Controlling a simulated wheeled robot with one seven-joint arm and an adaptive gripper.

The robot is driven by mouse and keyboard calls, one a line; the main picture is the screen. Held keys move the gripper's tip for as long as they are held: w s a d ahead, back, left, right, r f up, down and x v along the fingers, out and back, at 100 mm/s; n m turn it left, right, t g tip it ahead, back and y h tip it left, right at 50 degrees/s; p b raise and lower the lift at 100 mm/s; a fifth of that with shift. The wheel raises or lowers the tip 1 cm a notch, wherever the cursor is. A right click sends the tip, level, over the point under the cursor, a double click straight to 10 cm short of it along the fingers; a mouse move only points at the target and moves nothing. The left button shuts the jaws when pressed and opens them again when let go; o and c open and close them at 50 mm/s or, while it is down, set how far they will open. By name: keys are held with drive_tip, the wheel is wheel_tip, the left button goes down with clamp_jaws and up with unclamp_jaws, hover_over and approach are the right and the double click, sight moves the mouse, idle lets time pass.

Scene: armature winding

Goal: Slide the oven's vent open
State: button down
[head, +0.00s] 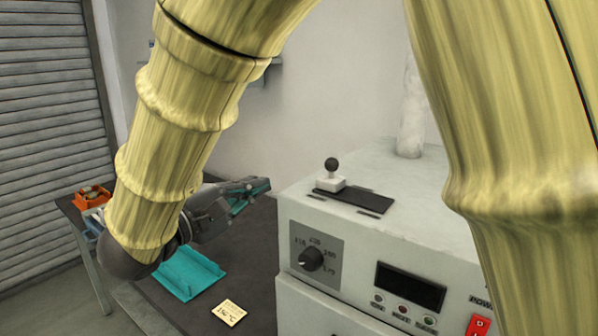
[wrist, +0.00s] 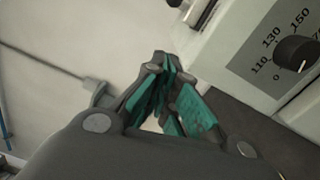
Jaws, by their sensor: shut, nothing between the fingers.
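The white oven (head: 375,225) stands at the right in the head view. On its top is the vent, a dark slot plate (head: 360,201) with a white slider block carrying a black ball knob (head: 332,165) at the plate's left end. My gripper (head: 262,186), with teal finger pads, is left of the oven, about level with its top edge and apart from the knob. In the wrist view my gripper (wrist: 165,75) has its fingertips together with nothing between them. The oven's front corner shows there at upper right (wrist: 225,35); the vent knob does not show clearly.
The oven front has a temperature dial (head: 311,259), a dark display (head: 410,287) and a red switch (head: 478,326). A teal tray (head: 188,272), a yellow note (head: 229,313) and an orange bin (head: 92,196) are on the dark table. A pale pipe (head: 411,110) rises behind the vent.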

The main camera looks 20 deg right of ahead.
sight(331, 173)
drive_tip(key=shift+w+d+r+p, duration=0.25)
drive_tip(key=shift+w+d+p, duration=0.35)
drive_tip(key=shift+d, duration=1.2)
drive_tip(key=shift+w+d+r+p, duration=0.2)
drive_tip(key=shift+w+d+p, duration=0.35)
drive_tip(key=shift+d, duration=1.3)
drive_tip(key=shift+w+d+r+p, duration=0.35)
drive_tip(key=shift+d+p, duration=0.4)
drive_tip(key=shift+d, duration=1.05)
drive_tip(key=shift+w+d+f, duration=0.1)
drive_tip(key=shift+f, duration=0.1)
